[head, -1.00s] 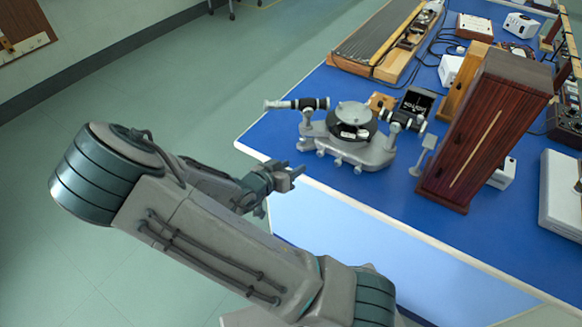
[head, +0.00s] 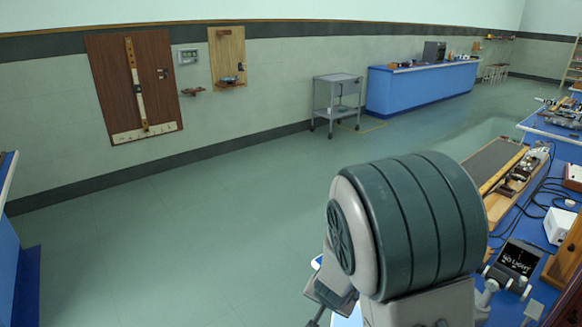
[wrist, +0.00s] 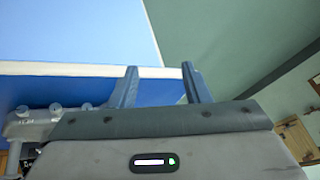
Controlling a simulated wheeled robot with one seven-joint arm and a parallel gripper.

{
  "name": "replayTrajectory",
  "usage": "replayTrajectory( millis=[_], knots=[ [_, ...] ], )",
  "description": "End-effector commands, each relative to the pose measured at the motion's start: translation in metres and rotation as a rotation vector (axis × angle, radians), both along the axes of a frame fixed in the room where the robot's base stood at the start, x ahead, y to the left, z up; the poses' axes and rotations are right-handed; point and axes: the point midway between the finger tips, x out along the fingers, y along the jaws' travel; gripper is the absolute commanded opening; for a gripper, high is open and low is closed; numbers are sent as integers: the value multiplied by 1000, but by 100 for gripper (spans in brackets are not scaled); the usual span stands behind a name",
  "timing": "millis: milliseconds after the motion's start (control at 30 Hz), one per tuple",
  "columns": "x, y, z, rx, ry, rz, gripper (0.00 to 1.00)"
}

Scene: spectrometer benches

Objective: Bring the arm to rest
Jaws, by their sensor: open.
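My gripper (wrist: 160,80) shows in the wrist view with its two fingers apart and nothing between them. Its fingertips appear over the edge of a blue bench (wrist: 70,30), and no contact is visible. In the head view my arm's large ribbed joint (head: 415,225) fills the lower right, raised in front of the bench. It hides most of what lies behind it, and I cannot make out the fingers there. Part of a grey metal instrument (wrist: 35,125) shows at the left in the wrist view.
The bench at the right holds a long wooden-based apparatus (head: 510,175), a black display (head: 518,258) and a white box (head: 558,225). Green floor (head: 190,240) lies open to the left. A grey trolley (head: 337,100) and another blue bench (head: 420,85) stand far back.

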Motion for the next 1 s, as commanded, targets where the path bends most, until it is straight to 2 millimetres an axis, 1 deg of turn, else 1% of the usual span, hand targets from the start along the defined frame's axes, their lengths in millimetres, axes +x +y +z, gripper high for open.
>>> replayTrajectory(
  millis=[33,133,233,367,500,600,700,800,900,1000],
  knots=[
    [-4,4,15,45,1,35,43],
    [-18,12,41,111,17,121,43],
    [-35,14,68,148,30,206,43],
    [-62,10,100,152,47,312,43],
    [-97,-4,129,103,75,404,43],
    [-123,-18,146,38,99,449,43],
    [-147,-33,158,-34,131,472,43],
    [-165,-46,165,-98,159,480,43],
    [-177,-56,170,-142,180,480,43],
    [-182,-60,172,-162,190,478,43]
  ],
)
